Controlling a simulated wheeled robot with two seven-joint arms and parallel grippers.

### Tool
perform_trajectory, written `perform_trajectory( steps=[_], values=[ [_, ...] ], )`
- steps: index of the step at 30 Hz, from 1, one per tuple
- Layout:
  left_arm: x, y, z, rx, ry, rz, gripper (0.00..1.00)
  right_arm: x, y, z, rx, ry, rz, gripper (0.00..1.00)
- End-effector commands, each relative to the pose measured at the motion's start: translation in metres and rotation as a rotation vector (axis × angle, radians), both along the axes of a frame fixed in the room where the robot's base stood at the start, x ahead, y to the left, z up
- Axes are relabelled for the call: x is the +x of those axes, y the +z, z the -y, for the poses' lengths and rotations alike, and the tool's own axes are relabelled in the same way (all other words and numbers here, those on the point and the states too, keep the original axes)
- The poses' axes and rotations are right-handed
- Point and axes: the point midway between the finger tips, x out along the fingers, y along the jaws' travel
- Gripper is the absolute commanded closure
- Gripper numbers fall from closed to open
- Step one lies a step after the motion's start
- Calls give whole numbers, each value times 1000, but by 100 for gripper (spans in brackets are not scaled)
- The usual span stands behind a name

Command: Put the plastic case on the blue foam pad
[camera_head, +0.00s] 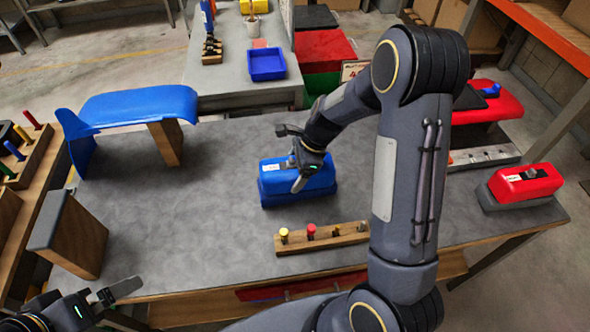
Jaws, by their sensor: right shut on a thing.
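A blue plastic case (318,178) with a white label stands near the middle of the grey table. My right gripper (297,163) reaches down over its top and is shut on it, hiding part of the top. A darker blue layer (290,200) shows under the case's lower edge. I cannot tell whether this is the blue foam pad or the case's own base, nor whether there is a gap below. My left gripper (108,297) is low at the left front corner, away from the case; its opening is unclear.
A wooden block with coloured pegs (322,238) lies in front of the case. A red case on a grey base (525,185) is at right. A blue curved stand (135,105) and a grey-faced wooden block (70,235) are at left. The table between is clear.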

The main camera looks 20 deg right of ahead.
Motion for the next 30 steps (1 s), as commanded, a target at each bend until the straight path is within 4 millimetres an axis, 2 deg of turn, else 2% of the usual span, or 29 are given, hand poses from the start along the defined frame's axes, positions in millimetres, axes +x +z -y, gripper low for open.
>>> perform_trajectory(
  steps=[3,4,9,16,20,23,30],
  values=[
    [0,-3,0,0,0,0,0,0,-4,0,0,0,0,54],
    [0,-2,0,0,0,0,0,0,-3,0,0,0,0,20],
    [0,-2,0,0,0,0,0,0,-3,0,0,0,0,1],
    [0,-1,0,0,0,0,0,0,-2,0,0,0,0,1],
    [0,1,0,0,0,0,0,0,5,1,0,-1,2,1],
    [0,1,0,0,0,0,0,0,18,7,0,-1,5,1],
    [0,1,0,0,0,0,0,-6,67,26,-1,-1,6,1]
  ],
)
